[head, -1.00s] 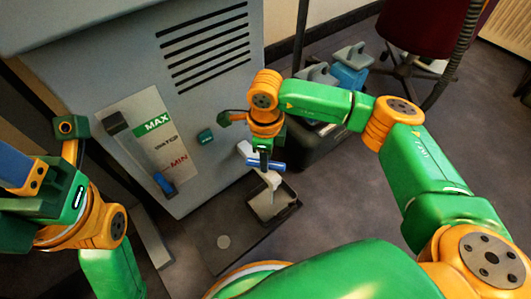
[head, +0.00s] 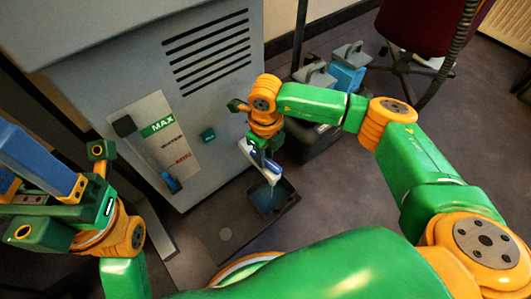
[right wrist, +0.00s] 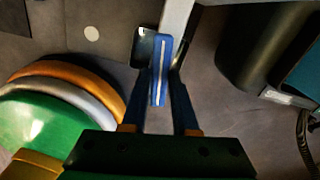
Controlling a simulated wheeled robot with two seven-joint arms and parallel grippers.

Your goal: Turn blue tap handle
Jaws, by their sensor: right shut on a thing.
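The blue tap handle (head: 251,150) sits on the pale tap (head: 262,163) at the lower right of the grey machine. In the right wrist view the handle (right wrist: 159,72) is a narrow blue bar with a pale stripe, between my two fingers. My right gripper (head: 266,160) is shut on it; the fingers also show in the right wrist view (right wrist: 160,85). A faint bluish streak hangs below the tap over the dark tray (head: 290,194). My left gripper (head: 40,155) is at the left edge, away from the tap; its fingertips are not clear.
A dark bin (head: 312,145) and a blue container (head: 345,76) stand behind my right arm. Floor at the right is open beside a chair (head: 412,30).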

